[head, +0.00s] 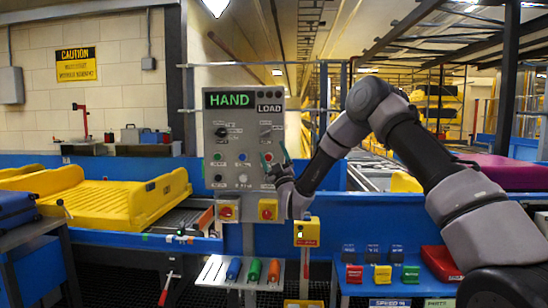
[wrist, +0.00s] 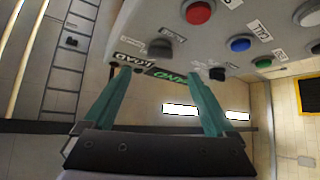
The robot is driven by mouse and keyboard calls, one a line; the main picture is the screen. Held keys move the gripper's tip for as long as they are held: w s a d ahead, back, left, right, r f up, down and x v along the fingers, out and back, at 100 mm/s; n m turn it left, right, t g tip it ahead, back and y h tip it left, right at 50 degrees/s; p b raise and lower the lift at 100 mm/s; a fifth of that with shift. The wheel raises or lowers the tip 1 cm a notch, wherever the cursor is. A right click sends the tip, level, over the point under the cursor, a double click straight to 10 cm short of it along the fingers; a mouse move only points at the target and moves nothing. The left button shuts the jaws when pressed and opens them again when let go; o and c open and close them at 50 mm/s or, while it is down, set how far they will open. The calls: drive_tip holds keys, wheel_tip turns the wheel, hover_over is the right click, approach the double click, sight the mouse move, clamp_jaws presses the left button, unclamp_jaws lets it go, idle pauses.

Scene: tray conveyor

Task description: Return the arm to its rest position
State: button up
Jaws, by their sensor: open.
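My arm (head: 345,132) reaches from the right side of the head view toward the grey control panel (head: 243,111) marked HAND LOAD. My gripper (head: 275,160) is in front of the panel's right half, by the lower buttons. In the wrist view my gripper (wrist: 166,78) has its two teal fingers spread apart with nothing between them. The panel (wrist: 232,22) fills the top of that view, tilted. I cannot tell the exact gap from the fingers to the panel.
A yellow tray (head: 112,208) sits on the conveyor at the left, by a blue suitcase (head: 15,205). A small shelf (head: 240,281) with coloured cylinders is below the panel. A blue stand at the lower right holds red, yellow and green blocks (head: 383,274). A purple case (head: 502,167) is at the right.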

drive_tip(key=shift+v, duration=0.8)
drive_tip(key=w+d+r+m+g+h, duration=0.1)
drive_tip(key=d+r+m+g+h, duration=0.15)
drive_tip(key=d+r, duration=0.35)
drive_tip(key=s+d+r+m+g+h, duration=0.6)
drive_tip(key=s+d, duration=0.4)
drive_tip(key=d, duration=0.3)
drive_tip(key=s+d+f+m+g, duration=0.2)
drive_tip(key=s+d, duration=0.1)
drive_tip(key=s, duration=0.8)
drive_tip(key=s+d+f+m+g, duration=0.2)
drive_tip(key=s+d+m+g, duration=0.1)
drive_tip(key=s, duration=0.8)
drive_tip(key=s+d+f+m+g, duration=0.2)
drive_tip(key=s+d+m+g, duration=0.1)
drive_tip(key=s, duration=0.8)
drive_tip(key=shift+d, duration=0.8)
